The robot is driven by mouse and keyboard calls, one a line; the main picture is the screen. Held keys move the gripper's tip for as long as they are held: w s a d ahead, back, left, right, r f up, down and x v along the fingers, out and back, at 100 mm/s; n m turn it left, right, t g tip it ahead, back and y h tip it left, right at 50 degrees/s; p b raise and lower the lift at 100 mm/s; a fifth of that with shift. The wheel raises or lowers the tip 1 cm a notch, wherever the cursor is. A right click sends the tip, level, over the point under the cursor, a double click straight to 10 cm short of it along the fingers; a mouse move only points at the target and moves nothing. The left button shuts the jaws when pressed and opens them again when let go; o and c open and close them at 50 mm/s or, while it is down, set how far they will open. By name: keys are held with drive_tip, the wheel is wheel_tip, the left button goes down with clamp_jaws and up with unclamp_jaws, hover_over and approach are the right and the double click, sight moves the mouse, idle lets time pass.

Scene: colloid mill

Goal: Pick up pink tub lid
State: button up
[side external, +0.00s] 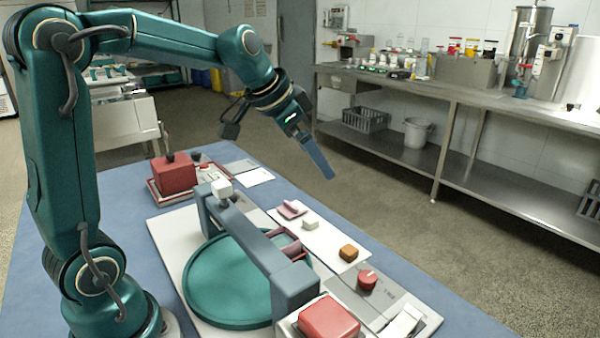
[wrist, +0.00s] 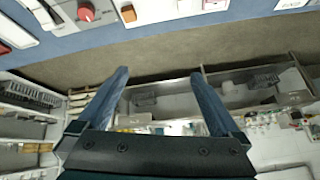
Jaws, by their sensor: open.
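A small pink piece (side external: 291,209), which looks like the pink tub lid, lies on the white mat (side external: 330,240) behind the grey bar in the side external view.
A grey bar (side external: 250,235) spans a green round tray (side external: 225,290). A white block (side external: 310,223), an orange-brown block (side external: 348,252) and a red knob (side external: 367,280) stand near the pink piece. A red box (side external: 174,174) sits at the far left. A steel bench (side external: 470,100) stands beyond the floor.

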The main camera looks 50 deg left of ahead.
drive_tip(key=w+a+f+n, duration=0.1)
drive_tip(key=w+a+f, duration=0.4)
drive_tip(key=a+f, duration=0.3)
drive_tip(key=n+g, duration=0.2)
hover_over(291, 204)
drive_tip(key=s, duration=0.2)
wheel_tip(291, 204, down, 7)
drive_tip(key=shift+s+f, duration=0.1)
drive_tip(key=shift+s, duration=0.05)
drive_tip(key=shift+x, duration=2.3)
drive_tip(key=c, duration=1.3)
